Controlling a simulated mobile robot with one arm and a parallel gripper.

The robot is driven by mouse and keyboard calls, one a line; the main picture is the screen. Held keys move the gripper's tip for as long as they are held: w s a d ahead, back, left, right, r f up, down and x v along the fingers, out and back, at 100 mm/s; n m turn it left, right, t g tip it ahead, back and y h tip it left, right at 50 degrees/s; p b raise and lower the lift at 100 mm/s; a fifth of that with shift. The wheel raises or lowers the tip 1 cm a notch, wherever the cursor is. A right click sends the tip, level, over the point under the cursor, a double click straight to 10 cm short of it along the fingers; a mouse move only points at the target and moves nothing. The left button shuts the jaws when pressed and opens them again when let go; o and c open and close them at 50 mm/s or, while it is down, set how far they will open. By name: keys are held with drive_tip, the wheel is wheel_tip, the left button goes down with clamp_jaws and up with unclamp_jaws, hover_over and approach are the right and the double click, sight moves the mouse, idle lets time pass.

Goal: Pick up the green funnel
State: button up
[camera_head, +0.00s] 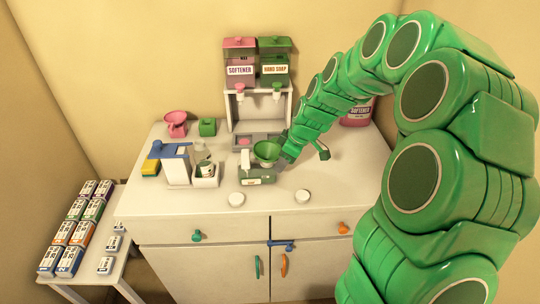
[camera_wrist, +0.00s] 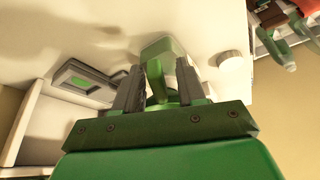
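The green funnel (camera_head: 267,150) sits in the middle of the cabinet top, just behind a green and white labelled holder (camera_head: 257,176); whether it rests on the holder is unclear. My gripper (camera_head: 286,155) comes down from the right, and its tip is right beside the funnel's right side. In the wrist view my gripper's two dark fingers (camera_wrist: 160,82) stand apart, with a green part (camera_wrist: 185,88) showing between them, likely the funnel. Whether the fingers press on it cannot be seen. The funnel's lower part is hidden in the head view.
Softener and hand soap dispensers (camera_head: 257,62) stand on a white rack behind. Two white knobs (camera_head: 236,199) (camera_head: 302,196) lie in front. A pink softener bottle (camera_head: 357,113) is behind my arm.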

clamp_jaws()
